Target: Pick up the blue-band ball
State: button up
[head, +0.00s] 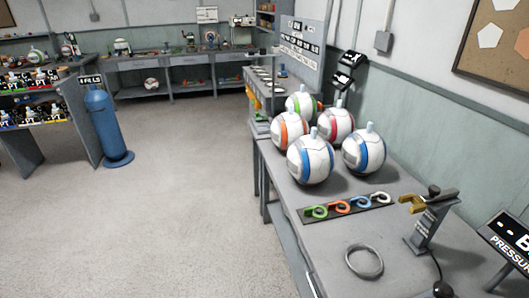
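Several white banded balls stand close together on the grey workbench (292,196). The front-left ball (310,158) has a lighter blue band. The ball at the right (364,150) has a darker blue band. Both have a pale blue peg on top. Behind them stand an orange-band ball (289,130), a red-pink-band ball (335,124) and a green-band ball (301,103). The front-left ball partly hides the orange one. My gripper is not in view.
A dark strip with coloured hooks (347,206) lies in front of the balls. A grey ring (364,261) and a lever stand (431,222) are nearer. A black sign (510,243) is at the right edge. Open floor (180,210) lies left; a blue cylinder (105,125) stands beyond.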

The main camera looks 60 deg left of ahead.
aim_at(311, 159)
jog(key=u, duration=1.45)
jog(key=i+l+u, duration=0.15)
jog(key=i+u, duration=0.3)
jog(key=i, duration=0.15)
